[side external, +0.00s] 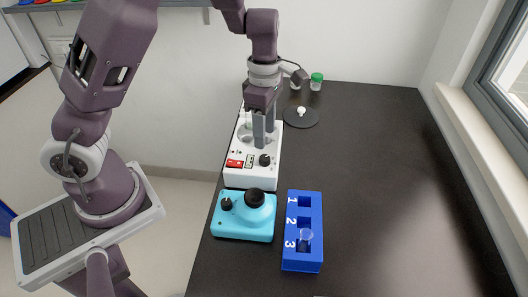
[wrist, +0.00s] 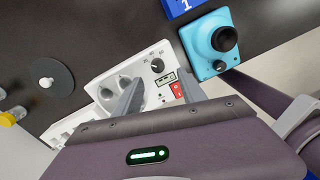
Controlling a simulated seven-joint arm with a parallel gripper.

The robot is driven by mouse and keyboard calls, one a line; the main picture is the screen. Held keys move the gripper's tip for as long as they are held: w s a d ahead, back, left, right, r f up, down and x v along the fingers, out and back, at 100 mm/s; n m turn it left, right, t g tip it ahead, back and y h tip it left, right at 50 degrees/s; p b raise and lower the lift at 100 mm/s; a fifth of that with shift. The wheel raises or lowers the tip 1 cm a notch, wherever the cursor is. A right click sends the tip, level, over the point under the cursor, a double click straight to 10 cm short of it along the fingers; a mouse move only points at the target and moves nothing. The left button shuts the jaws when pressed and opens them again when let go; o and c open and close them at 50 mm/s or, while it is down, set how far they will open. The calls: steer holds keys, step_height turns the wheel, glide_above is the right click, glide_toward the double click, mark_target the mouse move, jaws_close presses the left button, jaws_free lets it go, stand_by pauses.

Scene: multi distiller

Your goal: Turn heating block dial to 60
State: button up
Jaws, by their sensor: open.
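The heating block (side external: 237,176) is a white unit on the dark table, with wells, a red switch, a small display and a black dial (side external: 265,160) near its front right corner. My gripper (side external: 264,146) points down over the block, behind the dial in the side view, open and empty. In the wrist view its fingers (wrist: 160,98) are apart over the block, and the dial lies beyond them, not between them.
A light blue device (side external: 243,228) with black knobs stands in front of the block. A blue rack (side external: 303,255) numbered 1 to 3 holds a clear vessel in slot 3. A dark disc (side external: 301,122) and a green-capped vial (side external: 316,82) stand behind. The table's right side is clear.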

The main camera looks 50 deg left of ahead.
mark_target(264, 157)
steer(key=shift+n, duration=0.3)
step_height(264, 157, down, 8)
steer(key=shift+a+r, duration=0.1)
steer(key=shift+a, duration=0.05)
jaws_close()
